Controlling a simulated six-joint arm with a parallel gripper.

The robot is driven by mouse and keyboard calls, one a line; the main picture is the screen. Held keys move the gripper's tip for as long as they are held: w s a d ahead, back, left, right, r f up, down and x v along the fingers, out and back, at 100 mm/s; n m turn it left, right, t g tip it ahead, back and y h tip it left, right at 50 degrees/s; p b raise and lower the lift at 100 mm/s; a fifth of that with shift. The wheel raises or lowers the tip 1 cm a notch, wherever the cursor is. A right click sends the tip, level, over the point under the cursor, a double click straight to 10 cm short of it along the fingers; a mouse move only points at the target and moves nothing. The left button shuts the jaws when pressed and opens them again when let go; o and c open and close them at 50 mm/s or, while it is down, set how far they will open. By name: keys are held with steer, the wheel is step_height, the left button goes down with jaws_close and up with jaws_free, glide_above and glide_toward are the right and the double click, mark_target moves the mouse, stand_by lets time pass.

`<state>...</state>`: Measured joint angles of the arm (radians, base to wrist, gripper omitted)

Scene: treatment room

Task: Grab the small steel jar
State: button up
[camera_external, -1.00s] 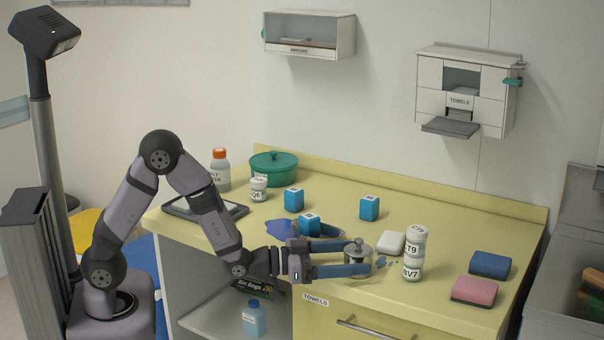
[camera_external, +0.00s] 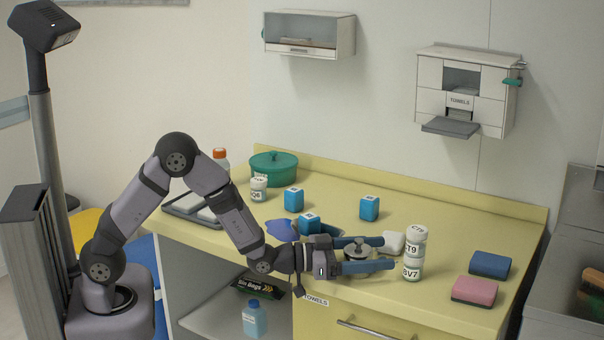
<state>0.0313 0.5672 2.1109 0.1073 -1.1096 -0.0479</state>
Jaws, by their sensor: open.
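The small steel jar (camera_external: 357,251) with a knobbed lid stands upright on the yellow counter (camera_external: 430,215), near its front edge. My gripper (camera_external: 387,254) reaches in from the left, low over the counter. It is open, with one finger in front of the jar and the other behind it, so the jar is between them. The front finger hides the jar's lower part. I cannot tell whether either finger touches the jar.
Blue cubes (camera_external: 369,208) stand farther back. Pink (camera_external: 474,290) and blue (camera_external: 490,264) sponges lie at the right.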

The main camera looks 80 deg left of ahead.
steer(key=c, duration=1.3)
steer(key=shift+o, duration=0.2)
steer(key=shift+r, duration=0.15)
